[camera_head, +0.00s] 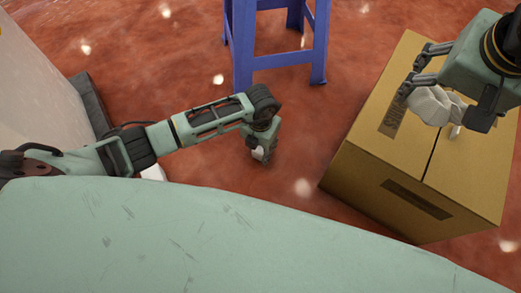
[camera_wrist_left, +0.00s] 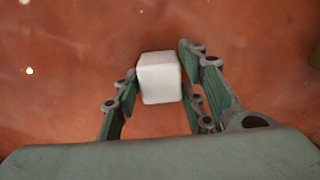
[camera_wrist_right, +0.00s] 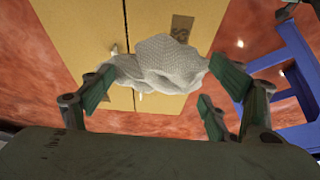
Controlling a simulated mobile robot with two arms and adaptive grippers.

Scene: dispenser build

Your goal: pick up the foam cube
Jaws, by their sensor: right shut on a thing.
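The white foam cube (camera_wrist_left: 160,78) sits between the fingertips of my left gripper (camera_wrist_left: 158,75) in the left wrist view. The fingers are apart, one on each side of it, close to its sides. In the head view my left gripper (camera_head: 262,150) points down over the red floor, and a small white part of the cube (camera_head: 258,153) shows at its fingers. My right gripper (camera_wrist_right: 158,75) is shut on a crumpled pale grey mesh cloth (camera_wrist_right: 165,62). In the head view the cloth (camera_head: 432,106) is over the cardboard box.
A closed cardboard box (camera_head: 375,165) stands at the right. A blue stool (camera_head: 243,45) stands at the back middle. A pale green surface (camera_head: 200,235) fills the front. Red floor is clear around the left gripper.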

